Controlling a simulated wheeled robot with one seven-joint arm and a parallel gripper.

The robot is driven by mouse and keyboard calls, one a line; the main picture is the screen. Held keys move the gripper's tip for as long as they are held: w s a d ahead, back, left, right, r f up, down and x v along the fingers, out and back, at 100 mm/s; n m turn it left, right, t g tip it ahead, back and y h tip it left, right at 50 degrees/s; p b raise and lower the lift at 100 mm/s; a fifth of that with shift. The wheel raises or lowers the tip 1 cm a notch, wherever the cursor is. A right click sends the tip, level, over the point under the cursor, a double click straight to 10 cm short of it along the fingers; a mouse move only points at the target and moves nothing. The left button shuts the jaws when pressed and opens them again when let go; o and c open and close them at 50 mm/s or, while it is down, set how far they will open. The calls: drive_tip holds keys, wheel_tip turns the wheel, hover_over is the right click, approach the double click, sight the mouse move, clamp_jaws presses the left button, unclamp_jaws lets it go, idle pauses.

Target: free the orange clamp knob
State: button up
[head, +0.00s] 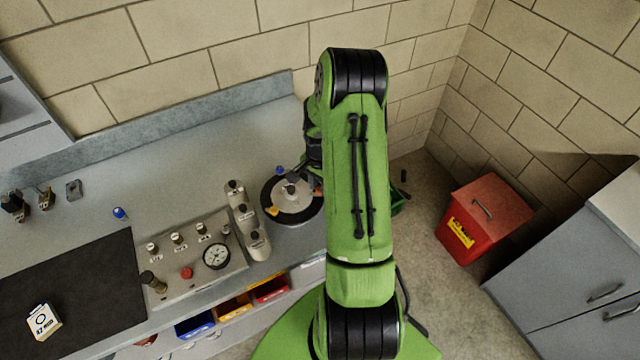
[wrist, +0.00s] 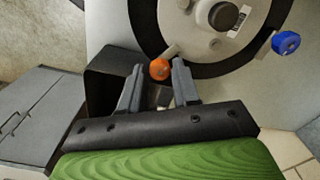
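The orange clamp knob (wrist: 159,69) sits at the lower edge of a round light plate with a dark rim (wrist: 150,30) in the wrist view. A short metal tab lies beside it. My gripper (wrist: 158,66) is open, with one finger on each side of the knob in the picture. I cannot tell whether either finger touches it or how deep the fingers reach. The round plate (head: 296,204) shows partly, left of my arm.
A blue knob (wrist: 285,42) stands at the plate's right in the wrist view. A yellow-orange piece (head: 272,210) is at the plate's lower left in the head view. A red bin (head: 484,218) is on the floor.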

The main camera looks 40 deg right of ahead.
clamp_jaws()
drive_tip(key=shift+n, duration=0.4)
drive_tip(key=n+b, duration=0.2)
drive_tip(key=shift+f+n, duration=0.1)
drive_tip(key=shift+n, duration=0.3)
drive_tip(key=n+b, duration=0.2)
drive_tip(key=n, duration=0.1)
drive_tip(key=shift+w+n, duration=0.1)
drive_tip(key=shift+n, duration=0.2)
drive_tip(key=n+b, duration=0.2)
drive_tip(key=n, duration=0.3)
drive_tip(key=n+b, duration=0.1)
drive_tip(key=n, duration=0.4)
drive_tip(key=shift+n, duration=0.5)
